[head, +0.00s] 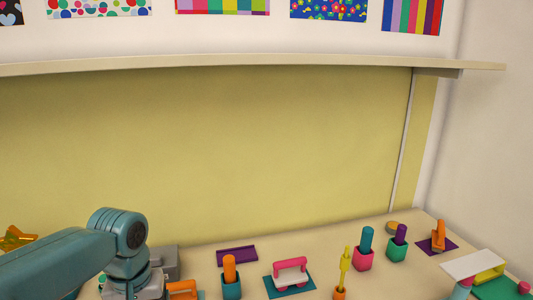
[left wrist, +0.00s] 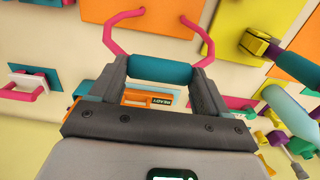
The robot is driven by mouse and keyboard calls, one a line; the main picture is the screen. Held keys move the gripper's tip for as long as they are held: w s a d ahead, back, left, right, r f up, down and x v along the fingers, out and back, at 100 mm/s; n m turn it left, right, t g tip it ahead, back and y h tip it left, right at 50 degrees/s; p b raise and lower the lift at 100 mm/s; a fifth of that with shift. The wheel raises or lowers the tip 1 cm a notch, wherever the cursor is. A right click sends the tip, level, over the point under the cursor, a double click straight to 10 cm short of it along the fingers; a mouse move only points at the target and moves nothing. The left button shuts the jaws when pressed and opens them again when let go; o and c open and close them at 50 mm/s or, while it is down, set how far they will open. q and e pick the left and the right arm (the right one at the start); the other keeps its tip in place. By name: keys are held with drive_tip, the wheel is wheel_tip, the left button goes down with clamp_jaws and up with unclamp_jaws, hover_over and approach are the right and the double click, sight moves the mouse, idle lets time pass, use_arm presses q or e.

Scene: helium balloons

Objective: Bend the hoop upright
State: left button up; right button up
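The hoop (left wrist: 112,38) is a pink curved bar with open, bent-in ends at the top of the left wrist view. Its thick teal grip (left wrist: 160,69) lies crosswise between the two dark fingers of my left gripper (left wrist: 160,72). The fingers are apart by the length of the grip and appear to touch its two ends. In the head view my left arm comes in from the lower left; its fingers and the hoop are not visible there. My right gripper is in neither view.
In the head view, the table holds a pink-handled piece on a teal plate (head: 290,275), an orange peg in a teal block (head: 231,277), a purple tray (head: 237,255) and several more pieces to the right.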

use_arm(q)
drive_tip(key=shift+s+f+b, duration=0.2)
drive_tip(key=shift+s+b, duration=0.05)
drive_tip(key=shift+b, duration=0.35)
drive_tip(key=s+t+b, duration=0.1)
drive_tip(key=b, duration=0.1)
drive_tip(key=s+d+t+b, duration=0.1)
drive_tip(key=s+b, duration=0.1)
drive_tip(key=shift+r+y+b, duration=0.1)
drive_tip(key=shift+y+b, duration=0.2)
drive_tip(key=shift+b, duration=0.05)
drive_tip(key=o, duration=1.1)
drive_tip(key=shift+r, duration=0.2)
drive_tip(key=s+r+p, duration=0.1)
drive_tip(key=r+p, duration=0.3)
drive_tip(key=r, duration=0.1)
drive_tip(key=r+p, duration=0.5)
drive_tip(key=s+r+p, duration=0.1)
drive_tip(key=r+p, duration=0.4)
drive_tip(key=r, duration=0.1)
drive_tip(key=shift+s+d, duration=0.3)
drive_tip(key=shift+s, duration=0.1)
